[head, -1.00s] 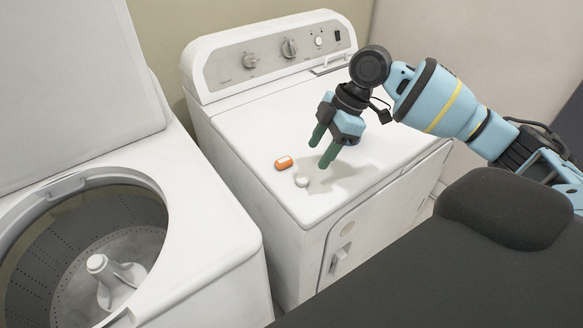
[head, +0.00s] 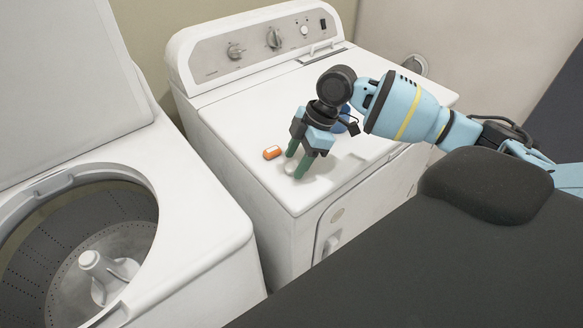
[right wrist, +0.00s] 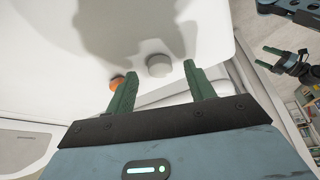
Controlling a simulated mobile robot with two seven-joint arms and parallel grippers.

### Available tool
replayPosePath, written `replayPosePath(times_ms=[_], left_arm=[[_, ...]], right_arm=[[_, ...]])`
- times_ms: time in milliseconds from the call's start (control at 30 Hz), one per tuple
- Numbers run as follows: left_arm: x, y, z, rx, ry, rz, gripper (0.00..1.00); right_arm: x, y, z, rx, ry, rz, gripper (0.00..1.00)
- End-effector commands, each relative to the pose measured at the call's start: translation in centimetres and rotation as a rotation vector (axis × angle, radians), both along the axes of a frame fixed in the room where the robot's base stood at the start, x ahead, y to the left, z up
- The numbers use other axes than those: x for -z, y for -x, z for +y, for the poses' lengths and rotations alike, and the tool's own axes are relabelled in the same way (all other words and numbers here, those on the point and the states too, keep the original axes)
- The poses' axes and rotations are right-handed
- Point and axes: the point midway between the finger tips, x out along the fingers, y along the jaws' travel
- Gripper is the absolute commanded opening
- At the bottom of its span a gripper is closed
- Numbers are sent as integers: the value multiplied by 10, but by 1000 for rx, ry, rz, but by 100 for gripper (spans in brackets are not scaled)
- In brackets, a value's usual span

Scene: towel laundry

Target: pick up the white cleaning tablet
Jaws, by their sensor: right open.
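The white cleaning tablet (head: 291,166) is a small round piece on top of the closed white dryer (head: 240,126). In the head view it is partly hidden between the fingers of my right gripper (head: 295,165).
An orange and white tablet (head: 272,153) lies just left of the white one; it also shows by the left finger in the right wrist view (right wrist: 116,83). The open washer (head: 205,215) stands at left. The dryer top is otherwise clear.

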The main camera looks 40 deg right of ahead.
Motion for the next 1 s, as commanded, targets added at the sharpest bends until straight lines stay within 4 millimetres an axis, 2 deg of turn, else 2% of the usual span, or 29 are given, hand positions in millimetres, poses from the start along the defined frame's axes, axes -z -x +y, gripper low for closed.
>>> replayPosePath(times_ms=[100, 300, 667, 1000], left_arm=[[0, 0, 0, 0, 0, 0, 82], [0, 0, 0, -1, 1, 0, 82], [0, 0, 0, -1, 0, 1, 82], [0, 1, 0, -1, 0, 1, 82]], right_arm=[[8, -1, 3, 0, 0, 0, 54], [8, -1, 3, 0, 0, -1, 52], [8, -1, 3, 0, 0, -1, 6], [6, -1, 3, 1, 1, -2, 6]])
